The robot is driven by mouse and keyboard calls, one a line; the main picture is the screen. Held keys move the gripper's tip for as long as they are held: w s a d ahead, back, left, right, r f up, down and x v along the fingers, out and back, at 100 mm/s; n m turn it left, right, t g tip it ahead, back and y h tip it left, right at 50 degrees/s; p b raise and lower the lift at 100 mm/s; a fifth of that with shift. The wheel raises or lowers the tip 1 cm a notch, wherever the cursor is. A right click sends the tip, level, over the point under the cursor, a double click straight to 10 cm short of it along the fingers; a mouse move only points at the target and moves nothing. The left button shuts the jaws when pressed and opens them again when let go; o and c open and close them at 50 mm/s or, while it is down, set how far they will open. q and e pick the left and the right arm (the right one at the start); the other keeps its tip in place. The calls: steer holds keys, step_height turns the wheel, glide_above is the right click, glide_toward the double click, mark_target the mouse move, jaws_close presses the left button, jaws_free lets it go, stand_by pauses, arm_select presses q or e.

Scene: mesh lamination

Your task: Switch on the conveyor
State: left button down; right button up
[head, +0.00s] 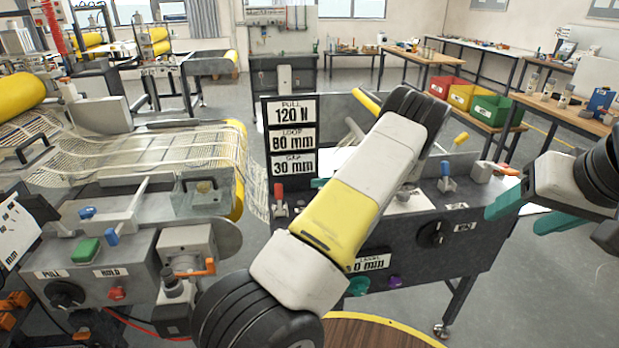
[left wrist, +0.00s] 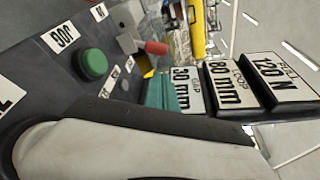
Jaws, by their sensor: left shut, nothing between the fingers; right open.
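My left arm crosses the middle of the head view, its yellow and white link hiding part of the dark control console (head: 480,250). My left gripper (head: 318,183) shows only as a bit of teal beside the sign board. In the left wrist view its teal fingers (left wrist: 161,92) are shut and empty, near the "30 mm" plate. A green button (left wrist: 92,65) with a "JOG" label and a red-capped lever (left wrist: 157,47) lie near them; the lever also shows in the head view (head: 279,190). No conveyor switch can be identified by label. My right gripper (head: 530,213) is open and empty at the right.
The sign board (head: 290,140) reads 120 N, 80 mm, 30 mm. The console carries a black rotary knob (head: 434,234) and a blue lever (head: 446,170). A mesh-covered machine (head: 130,165) stands left. Red, yellow and green bins (head: 465,97) are behind. Open floor lies at lower right.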

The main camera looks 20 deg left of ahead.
mark_target(279, 198)
stand_by(0.3)
arm_select(q)
steer(key=x, duration=1)
steer(key=shift+w, duration=0.1)
